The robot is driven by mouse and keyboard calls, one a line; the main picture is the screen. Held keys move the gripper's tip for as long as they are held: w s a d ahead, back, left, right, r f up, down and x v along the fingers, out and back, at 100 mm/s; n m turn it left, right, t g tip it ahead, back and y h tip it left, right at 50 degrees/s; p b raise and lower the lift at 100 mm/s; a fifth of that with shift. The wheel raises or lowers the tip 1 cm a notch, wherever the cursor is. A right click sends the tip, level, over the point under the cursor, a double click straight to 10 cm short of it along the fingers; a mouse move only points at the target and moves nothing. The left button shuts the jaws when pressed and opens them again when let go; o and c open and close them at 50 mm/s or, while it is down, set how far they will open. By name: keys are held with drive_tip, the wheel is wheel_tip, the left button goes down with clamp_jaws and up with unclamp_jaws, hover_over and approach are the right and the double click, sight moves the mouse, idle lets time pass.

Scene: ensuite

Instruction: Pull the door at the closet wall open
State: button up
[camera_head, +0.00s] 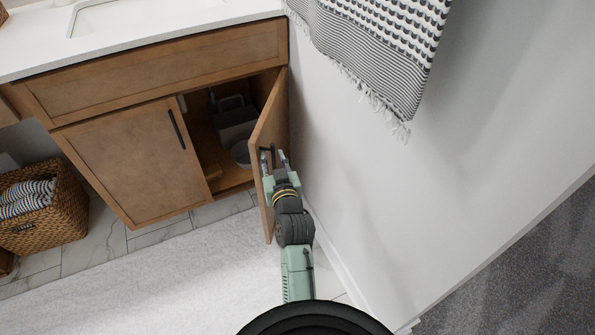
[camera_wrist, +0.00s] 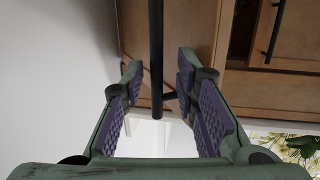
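The wooden cabinet door (camera_head: 271,117) under the counter stands swung well out from the vanity, near the white wall. Its black bar handle (camera_wrist: 157,60) shows in the wrist view, between the two fingers of my gripper (camera_wrist: 160,80). The fingers, with purple pads, are apart, with a visible gap on each side of the bar. In the head view my gripper (camera_head: 274,162) is at the door's handle side, and the handle is partly hidden by the fingers. The cabinet interior (camera_head: 225,120) is exposed, with dark and grey items inside.
The closed cabinet door (camera_head: 135,160) with a black handle is to the left. A wicker basket (camera_head: 45,225) with striped towels stands at far left. The white wall (camera_head: 370,190) is close on the right, with a fringed towel (camera_head: 385,50) hanging. A pale rug (camera_head: 160,280) covers the floor in front.

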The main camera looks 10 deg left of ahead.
drive_tip(key=s+d+b, duration=0.3)
drive_tip(key=d, duration=0.4)
drive_tip(key=shift+s+r, duration=0.15)
drive_tip(key=shift+r, duration=0.1)
idle(0.3)
drive_tip(key=shift+d, duration=0.1)
